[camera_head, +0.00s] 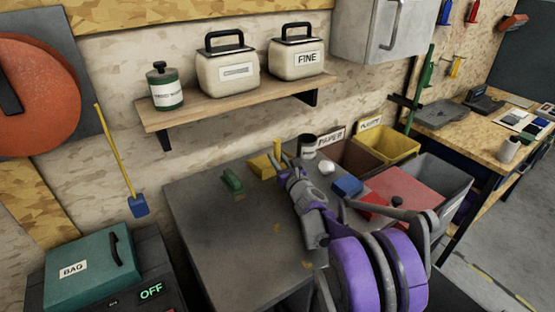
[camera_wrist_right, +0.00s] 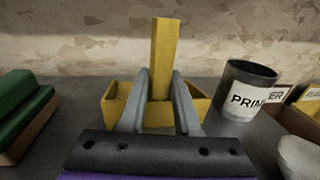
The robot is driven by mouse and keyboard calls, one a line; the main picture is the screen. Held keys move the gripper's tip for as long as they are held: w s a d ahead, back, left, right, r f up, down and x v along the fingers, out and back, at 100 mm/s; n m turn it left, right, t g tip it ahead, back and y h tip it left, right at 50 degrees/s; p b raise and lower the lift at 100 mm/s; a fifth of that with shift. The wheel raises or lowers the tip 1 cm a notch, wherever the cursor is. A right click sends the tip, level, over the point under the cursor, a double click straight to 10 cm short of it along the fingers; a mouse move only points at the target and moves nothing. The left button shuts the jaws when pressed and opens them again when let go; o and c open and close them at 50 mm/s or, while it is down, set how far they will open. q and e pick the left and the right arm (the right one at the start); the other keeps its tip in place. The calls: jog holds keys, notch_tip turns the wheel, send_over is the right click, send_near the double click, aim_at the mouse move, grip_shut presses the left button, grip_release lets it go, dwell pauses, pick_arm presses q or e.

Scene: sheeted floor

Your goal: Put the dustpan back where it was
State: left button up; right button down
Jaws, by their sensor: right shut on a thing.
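The yellow dustpan (camera_wrist_right: 200,100) shows in the right wrist view with its handle (camera_wrist_right: 165,55) standing up between my fingers. In the head view the dustpan (camera_head: 260,166) is at the back of the grey worktop, partly hidden by my gripper. My right gripper (camera_head: 281,166) is shut on the handle; it also shows in the right wrist view (camera_wrist_right: 160,100). I cannot tell whether the dustpan touches the worktop. My left gripper is not in view.
A green brush (camera_head: 232,181) lies left of the dustpan, and a primer can (camera_head: 308,147) stands to its right. The grey worktop (camera_head: 215,230) is clear in front at left. A wooden shelf (camera_head: 235,103) with canisters hangs above. Bins (camera_head: 400,145) stand at right.

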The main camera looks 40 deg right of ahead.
jog(key=c, duration=0.6)
grip_release()
jog(key=shift+r, duration=0.15)
jog(key=v, duration=1.2)
jog(key=shift+s, duration=0.1)
